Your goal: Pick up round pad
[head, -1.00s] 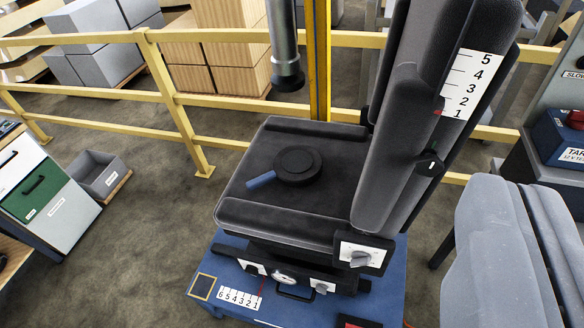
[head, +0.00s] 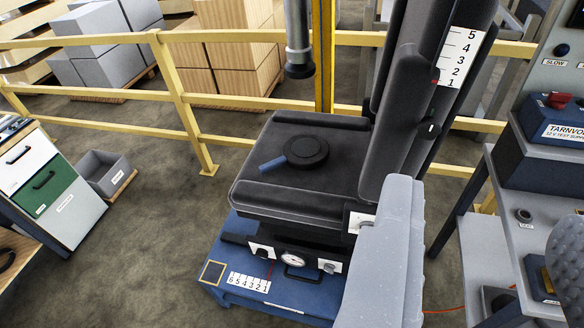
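The round pad (head: 307,152) is a black disc with a blue handle (head: 273,164) pointing to the lower left. It lies flat on the dark cushion of the seat (head: 262,187), left of the tall backrest (head: 405,100). My gripper (head: 488,215) is at the lower right of the head view, to the right of the pad in the picture and apart from it. Its two grey fingers with ridged inner faces stand wide apart, with nothing held between them. The right finger is partly cut off by the picture edge. The left finger hides part of the seat's base.
The seat stands on a blue base (head: 240,262) with a gauge and knobs. A grey post (head: 299,40) hangs above the seat's far side. A yellow railing (head: 185,110) runs behind. A bench with a blue test box (head: 548,135) stands right. Open floor lies at left.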

